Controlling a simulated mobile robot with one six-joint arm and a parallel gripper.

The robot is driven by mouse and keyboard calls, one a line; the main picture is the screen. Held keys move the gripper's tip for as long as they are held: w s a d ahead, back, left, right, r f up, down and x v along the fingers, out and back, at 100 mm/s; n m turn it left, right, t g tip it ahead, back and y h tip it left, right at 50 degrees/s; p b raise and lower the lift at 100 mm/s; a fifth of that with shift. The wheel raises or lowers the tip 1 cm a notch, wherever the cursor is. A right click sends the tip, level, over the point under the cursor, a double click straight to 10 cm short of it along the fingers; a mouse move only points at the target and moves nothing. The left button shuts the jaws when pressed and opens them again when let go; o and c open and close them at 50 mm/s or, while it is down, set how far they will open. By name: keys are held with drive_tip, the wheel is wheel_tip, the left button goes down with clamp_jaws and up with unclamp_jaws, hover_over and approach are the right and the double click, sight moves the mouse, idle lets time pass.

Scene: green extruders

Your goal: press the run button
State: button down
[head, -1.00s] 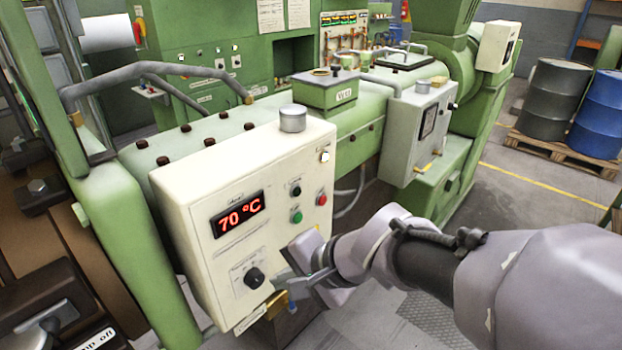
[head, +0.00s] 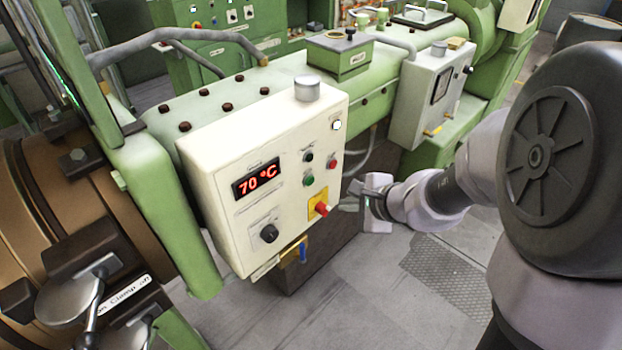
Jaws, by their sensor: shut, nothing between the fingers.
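A cream control box (head: 225,148) with a red 70 °C display (head: 260,184) stands on the green extruder. The labels are too small to read, so I cannot tell which is the run button. My gripper (head: 352,207) is shut and empty, just right of the box's lower right side. It looks apart from the buttons; depth is hard to judge.
A red handle (head: 321,209) on a yellow plate sits below the buttons, close to my gripper. A black dial (head: 269,233) is at lower left on the box. A grey box (head: 414,90) stands behind. Open floor (head: 370,300) lies in front.

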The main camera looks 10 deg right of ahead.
drive_tip(key=w+a, duration=0.4)
drive_tip(key=w, duration=0.2)
drive_tip(key=shift+a, duration=0.2)
idle(1.9)
drive_tip(key=shift+w+a, duration=0.25)
drive_tip(key=shift+w+a, duration=0.2)
drive_tip(key=shift+w, duration=0.1)
idle(0.6)
idle(0.3)
drive_tip(key=shift+s+d+b, duration=0.35)
drive_tip(key=shift+s+d, duration=0.1)
drive_tip(key=shift+s, duration=0.2)
drive_tip(key=s+d, duration=0.1)
drive_tip(key=s, duration=0.1)
drive_tip(key=s+d+b, duration=0.1)
drive_tip(key=s+d, duration=0.1)
idle(0.3)
